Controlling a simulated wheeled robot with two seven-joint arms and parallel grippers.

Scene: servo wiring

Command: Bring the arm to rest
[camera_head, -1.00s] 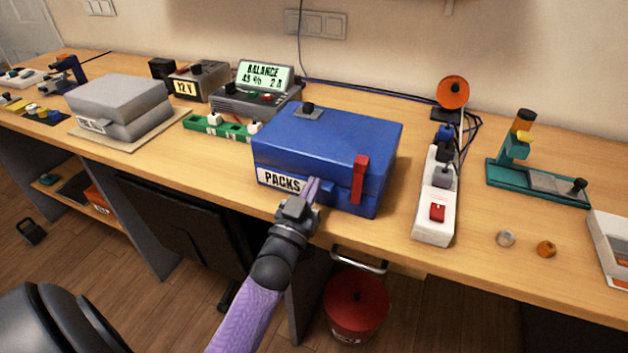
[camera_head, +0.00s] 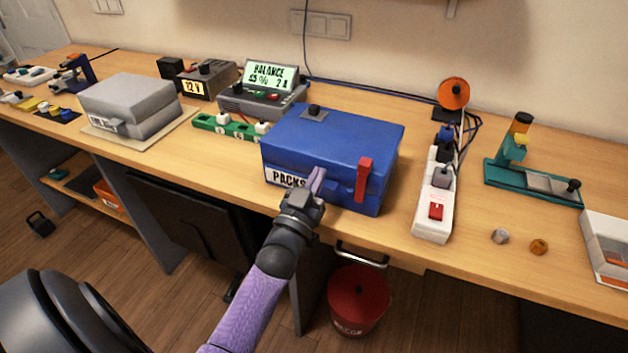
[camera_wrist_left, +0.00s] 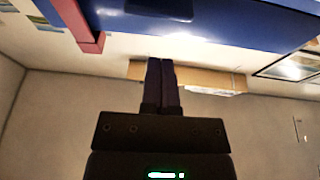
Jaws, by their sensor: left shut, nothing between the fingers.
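My left arm comes in from the bottom of the head view. Its gripper (camera_head: 318,180) is shut and empty, with the fingertips in front of the blue PACKS box (camera_head: 335,140) near its label. I cannot tell whether the fingertips touch the box. In the left wrist view the two fingers (camera_wrist_left: 162,80) lie side by side, with the blue box (camera_wrist_left: 230,25) and its red strap (camera_wrist_left: 75,20) beyond them. The box is closed, with the red strap (camera_head: 362,180) down its front. My right gripper is not in view.
A white power strip (camera_head: 434,205) stands right of the box, a green strip (camera_head: 228,127) and a charger (camera_head: 262,95) behind left. A grey case (camera_head: 130,100) lies further left. Two small round pieces (camera_head: 500,236) lie front right. A red bin (camera_head: 358,300) stands below the bench (camera_head: 400,245).

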